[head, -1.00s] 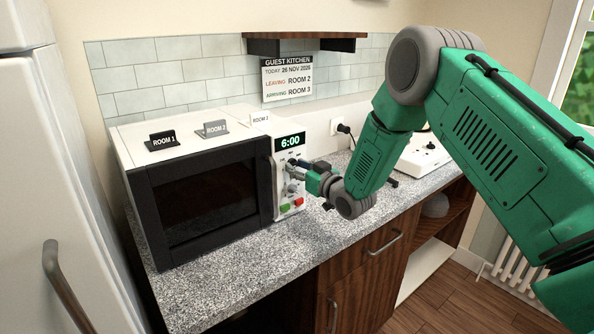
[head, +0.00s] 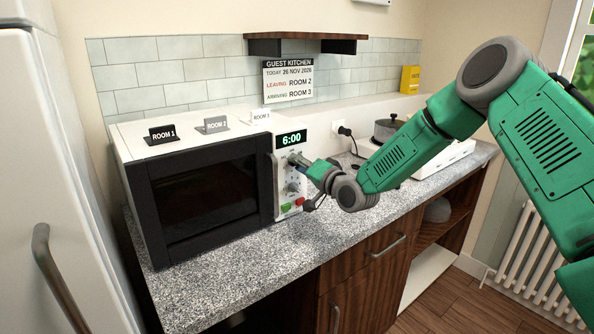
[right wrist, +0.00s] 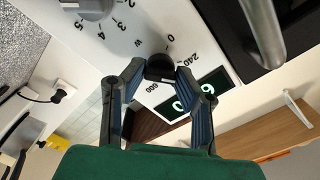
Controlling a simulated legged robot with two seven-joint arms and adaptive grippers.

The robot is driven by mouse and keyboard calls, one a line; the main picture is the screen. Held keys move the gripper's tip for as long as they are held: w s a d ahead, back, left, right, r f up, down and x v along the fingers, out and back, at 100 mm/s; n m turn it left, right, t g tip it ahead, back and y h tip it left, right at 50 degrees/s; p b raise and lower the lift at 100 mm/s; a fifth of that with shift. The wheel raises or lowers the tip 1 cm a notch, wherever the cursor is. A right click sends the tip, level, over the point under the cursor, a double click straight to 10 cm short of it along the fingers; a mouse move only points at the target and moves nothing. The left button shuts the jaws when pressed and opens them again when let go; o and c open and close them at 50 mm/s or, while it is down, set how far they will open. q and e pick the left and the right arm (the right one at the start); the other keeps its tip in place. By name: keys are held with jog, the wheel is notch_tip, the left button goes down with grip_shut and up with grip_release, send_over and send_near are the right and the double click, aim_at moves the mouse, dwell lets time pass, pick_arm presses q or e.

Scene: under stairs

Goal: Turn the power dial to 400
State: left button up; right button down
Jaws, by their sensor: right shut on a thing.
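The microwave (head: 200,140) stands on the counter with its control panel on the right. The power dial (right wrist: 160,68) shows dark in the right wrist view, marked W, with 0, 240 and 600 printed around it. The 400 mark and the pointer cannot be made out. My right gripper (right wrist: 163,75) is shut on this dial, a finger on each side; in the head view the gripper (head: 304,162) covers most of it. A second, grey dial (right wrist: 86,8) with other numbers sits beside it, below the first on the panel (head: 293,187). My left gripper is not in view.
A display (head: 291,139) reads 6:00. Green and red buttons (head: 299,201) sit under the dials, and the door handle (head: 273,183) is close on the left. A pot (head: 386,128) stands behind my right arm. Room cards (head: 216,125) stand on the microwave.

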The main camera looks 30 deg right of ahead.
jog(key=shift+d+r+m+b, duration=0.15)
jog(key=shift+m+b, duration=1.05)
jog(key=shift+m, duration=0.6)
jog(key=shift+d+f+m+b, duration=0.15)
jog(key=shift+m+b, duration=1.05)
jog(key=shift+m, duration=0.6)
jog(key=shift+r, duration=0.1)
jog(key=c, duration=1.2)
grip_release()
jog(key=shift+d+f, duration=0.2)
jog(key=shift+d+f, duration=0.1)
